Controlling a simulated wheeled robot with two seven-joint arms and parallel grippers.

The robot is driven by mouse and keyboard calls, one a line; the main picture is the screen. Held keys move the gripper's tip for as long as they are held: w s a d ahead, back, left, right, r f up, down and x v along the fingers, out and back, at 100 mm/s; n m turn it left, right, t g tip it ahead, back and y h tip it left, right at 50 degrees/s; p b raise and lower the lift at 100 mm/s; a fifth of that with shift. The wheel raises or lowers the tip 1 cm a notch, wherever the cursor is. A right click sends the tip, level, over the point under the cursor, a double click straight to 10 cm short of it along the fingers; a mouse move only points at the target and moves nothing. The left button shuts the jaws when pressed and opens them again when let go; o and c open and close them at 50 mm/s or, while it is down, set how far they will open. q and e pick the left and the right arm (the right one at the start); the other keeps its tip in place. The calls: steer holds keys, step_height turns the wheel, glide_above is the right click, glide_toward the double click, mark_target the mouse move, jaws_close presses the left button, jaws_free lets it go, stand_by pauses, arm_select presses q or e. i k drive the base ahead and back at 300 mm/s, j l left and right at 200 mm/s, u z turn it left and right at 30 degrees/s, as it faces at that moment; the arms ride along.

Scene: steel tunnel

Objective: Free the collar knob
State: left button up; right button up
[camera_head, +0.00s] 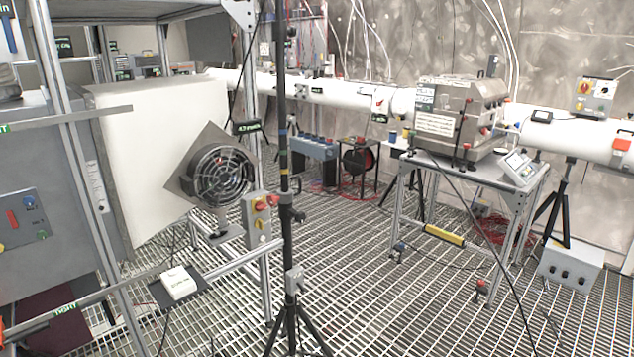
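A black tripod pole (283,120) stands upright in the middle foreground. A dark collar (286,198) sits around it at mid-height, with a small knob (299,216) sticking out on its right side. This may be the collar knob; it is too small to tell whether it is tight or loose, or whether anything catches on it. Neither of my grippers shows in the head view.
A round black fan (222,178) and a control box with red and yellow buttons (258,215) stand left of the pole. A metal frame (110,215) fills the left. A steel table (475,168) bears a grey machine (460,115) at right. Open grating floor (380,290) lies between.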

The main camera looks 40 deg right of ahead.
mark_target(272, 200)
steer(key=l, duration=2.95)
steer(key=j+z, duration=0.25)
steer(key=j, duration=0.45)
steer(key=j+z, duration=0.25)
steer(key=j, duration=0.45)
steer(key=z, duration=0.3)
steer(key=j+z, duration=0.25)
steer(key=j, duration=0.15)
steer(key=j+z, duration=0.3)
steer(key=j, duration=0.15)
steer(key=k+j+z, duration=0.25)
steer(key=i+j, duration=0.1)
steer(key=j, duration=0.05)
